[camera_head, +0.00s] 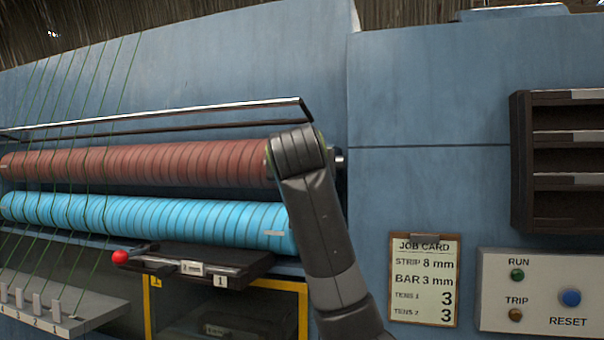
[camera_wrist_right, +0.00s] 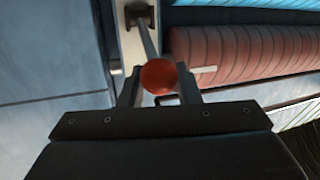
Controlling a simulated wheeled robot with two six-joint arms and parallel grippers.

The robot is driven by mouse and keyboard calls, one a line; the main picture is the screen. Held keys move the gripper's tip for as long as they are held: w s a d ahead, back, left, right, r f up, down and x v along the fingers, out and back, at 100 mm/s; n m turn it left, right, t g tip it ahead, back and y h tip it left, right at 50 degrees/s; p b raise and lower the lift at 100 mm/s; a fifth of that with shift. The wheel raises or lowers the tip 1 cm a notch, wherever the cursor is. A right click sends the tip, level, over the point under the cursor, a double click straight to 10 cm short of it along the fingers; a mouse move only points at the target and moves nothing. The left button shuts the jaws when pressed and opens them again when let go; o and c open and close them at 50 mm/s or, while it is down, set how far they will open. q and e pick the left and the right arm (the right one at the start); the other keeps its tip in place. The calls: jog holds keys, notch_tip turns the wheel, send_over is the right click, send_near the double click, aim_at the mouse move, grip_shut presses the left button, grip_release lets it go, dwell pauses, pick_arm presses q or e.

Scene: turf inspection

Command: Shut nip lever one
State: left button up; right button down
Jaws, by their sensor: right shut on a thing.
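A lever shows in the right wrist view, with a grey rod and a red ball knob (camera_wrist_right: 158,77). Its rod runs from the knob to a dark pivot on a pale upright bracket (camera_wrist_right: 135,45), beside the end of the red-brown roller (camera_wrist_right: 235,50). My right gripper (camera_wrist_right: 159,84) is shut on this knob, one finger on each side. In the head view my right arm reaches up to the right end of the red-brown roller (camera_head: 140,165); it hides the gripper and the lever there. My left gripper is not in view.
A blue roller (camera_head: 150,218) lies below the red-brown one, with green strands at left. A dark carriage (camera_head: 215,263) with another red knob (camera_head: 120,257) sits beneath. At right are a job card (camera_head: 423,280), a control panel (camera_head: 540,320) and dark shelves (camera_head: 565,160).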

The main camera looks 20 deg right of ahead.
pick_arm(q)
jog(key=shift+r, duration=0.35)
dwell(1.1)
